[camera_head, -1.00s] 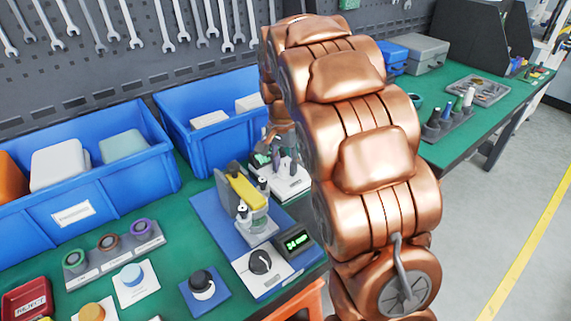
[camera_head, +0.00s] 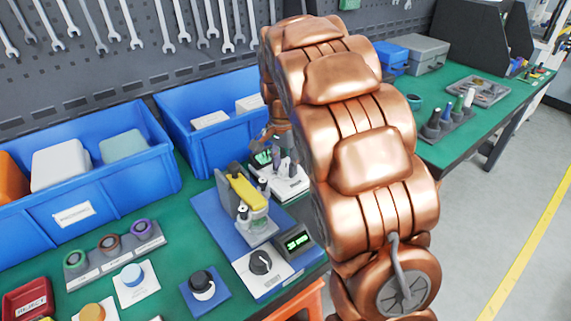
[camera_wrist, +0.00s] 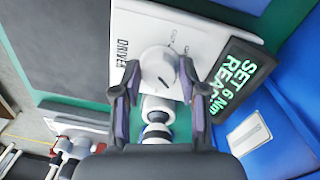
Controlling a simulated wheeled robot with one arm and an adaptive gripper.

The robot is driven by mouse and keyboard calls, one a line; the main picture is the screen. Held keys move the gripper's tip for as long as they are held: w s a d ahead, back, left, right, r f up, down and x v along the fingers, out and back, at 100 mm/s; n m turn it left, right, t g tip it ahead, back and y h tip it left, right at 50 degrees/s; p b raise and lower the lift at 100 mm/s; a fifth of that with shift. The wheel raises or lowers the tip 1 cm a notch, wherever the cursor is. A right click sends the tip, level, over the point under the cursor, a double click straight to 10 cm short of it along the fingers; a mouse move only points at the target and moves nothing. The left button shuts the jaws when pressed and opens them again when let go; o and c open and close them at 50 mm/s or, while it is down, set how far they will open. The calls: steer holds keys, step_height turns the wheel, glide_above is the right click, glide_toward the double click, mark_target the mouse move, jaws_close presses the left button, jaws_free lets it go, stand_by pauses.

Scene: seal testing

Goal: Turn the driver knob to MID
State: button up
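The driver knob (camera_wrist: 160,73) is a pale round dial with a dark pointer mark on the white plate lettered DRIVER (camera_wrist: 212,22) in the wrist view. Small print beside the knob is too blurred to read surely. My gripper (camera_wrist: 158,78) is open, one dark finger on each side of the knob. A gap shows on the left; contact on the right is unclear. A dark display (camera_wrist: 238,80) beside it reads SET 6 Nm and part of READY. In the head view the white driver station (camera_head: 290,184) is partly hidden by my arm, and the knob cannot be made out.
Nearer in the head view stand a test fixture with a yellow lever (camera_head: 246,190) and a black dial (camera_head: 261,262). Blue bins (camera_head: 212,138) stand behind.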

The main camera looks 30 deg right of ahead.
mark_target(283, 167)
steer(key=o, duration=0.3)
steer(key=shift+r, duration=0.1)
step_height(283, 167, up, 12)
steer(key=shift+w, duration=0.25)
stand_by(0.5)
steer(key=shift+a, duration=0.1)
stand_by(0.3)
